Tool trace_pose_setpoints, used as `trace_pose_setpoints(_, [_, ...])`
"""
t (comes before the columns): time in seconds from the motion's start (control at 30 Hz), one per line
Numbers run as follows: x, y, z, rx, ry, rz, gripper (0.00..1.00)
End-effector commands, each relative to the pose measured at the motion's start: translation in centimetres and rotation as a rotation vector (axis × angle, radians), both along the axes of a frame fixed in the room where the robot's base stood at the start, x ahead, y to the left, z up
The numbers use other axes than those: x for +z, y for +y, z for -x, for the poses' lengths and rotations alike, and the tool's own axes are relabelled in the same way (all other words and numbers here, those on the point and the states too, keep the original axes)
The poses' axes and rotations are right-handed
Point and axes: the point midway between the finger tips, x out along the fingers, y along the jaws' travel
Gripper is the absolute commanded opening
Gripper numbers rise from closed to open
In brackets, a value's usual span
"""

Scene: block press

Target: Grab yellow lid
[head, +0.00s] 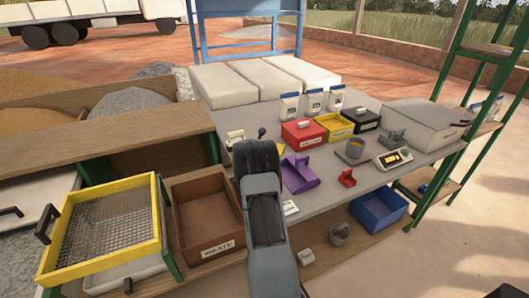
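A small yellow box (336,127) with a yellow top and a pale knob stands on the grey table, between a red box (303,132) and a black box (362,119). Its top looks like a lid, but the seam is too small to make out. My gripper (259,137) is over the left part of the table, left of the red box and apart from the yellow one. My own arm and wrist hide most of the gripper, so its opening and anything between its fingers are not clear.
Three white bags (313,101) stand behind the boxes. A brown waste bin (208,207) and a yellow-framed sieve (108,228) are at left.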

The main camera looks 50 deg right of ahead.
Motion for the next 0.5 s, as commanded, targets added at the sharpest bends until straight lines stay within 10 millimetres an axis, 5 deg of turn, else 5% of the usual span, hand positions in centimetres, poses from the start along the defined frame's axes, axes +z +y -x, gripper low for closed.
trace_pose_setpoints(0.13, [0.01,0.02,0.01,0.0,0.0,0.0,0.49])
trace_pose_setpoints(0.5, [0.02,0.03,0.01,0.0,0.0,0.0,0.14])
